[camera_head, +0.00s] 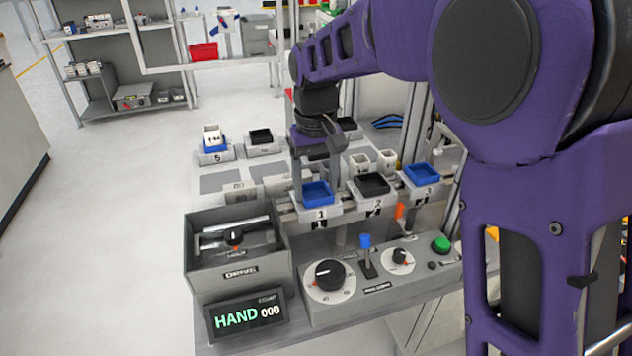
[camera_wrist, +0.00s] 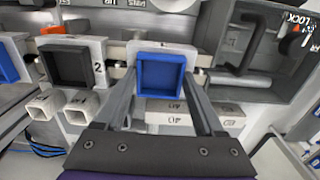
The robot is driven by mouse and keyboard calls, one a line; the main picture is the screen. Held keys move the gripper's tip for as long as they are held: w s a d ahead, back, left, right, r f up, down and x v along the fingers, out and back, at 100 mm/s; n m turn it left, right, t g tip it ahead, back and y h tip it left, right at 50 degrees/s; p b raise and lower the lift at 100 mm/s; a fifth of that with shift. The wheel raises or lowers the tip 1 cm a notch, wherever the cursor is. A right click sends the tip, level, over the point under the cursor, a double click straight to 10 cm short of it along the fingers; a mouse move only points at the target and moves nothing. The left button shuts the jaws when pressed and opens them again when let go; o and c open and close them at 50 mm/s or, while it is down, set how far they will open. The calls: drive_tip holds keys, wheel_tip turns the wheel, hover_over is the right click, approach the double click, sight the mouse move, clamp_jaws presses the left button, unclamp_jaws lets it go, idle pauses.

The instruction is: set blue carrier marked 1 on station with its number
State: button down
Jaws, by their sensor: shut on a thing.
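The blue carrier (camera_head: 317,193) is a square, empty, open-topped tray at the pale station marked 1 (camera_head: 321,214), the leftmost of the front row. It also shows in the wrist view (camera_wrist: 161,75), level and between the two fingers of my gripper (camera_wrist: 163,95), which is shut on it. It appears in line with the station; I cannot tell whether it rests fully on it. No number on the carrier itself is readable.
Right of it, a black carrier (camera_head: 372,184) sits at station 2 and another blue carrier (camera_head: 422,173) at station 3. A grey open bin (camera_head: 236,285) stands close on the left. A control panel with knobs (camera_head: 330,275) lies in front. White cups (camera_head: 360,163) stand behind.

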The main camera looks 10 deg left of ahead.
unclamp_jaws()
drive_tip(key=shift+r, duration=0.1)
idle(0.5)
drive_tip(key=shift+r+p, duration=1.9)
drive_tip(key=shift+r, duration=1.5)
drive_tip(key=shift+d, duration=0.1)
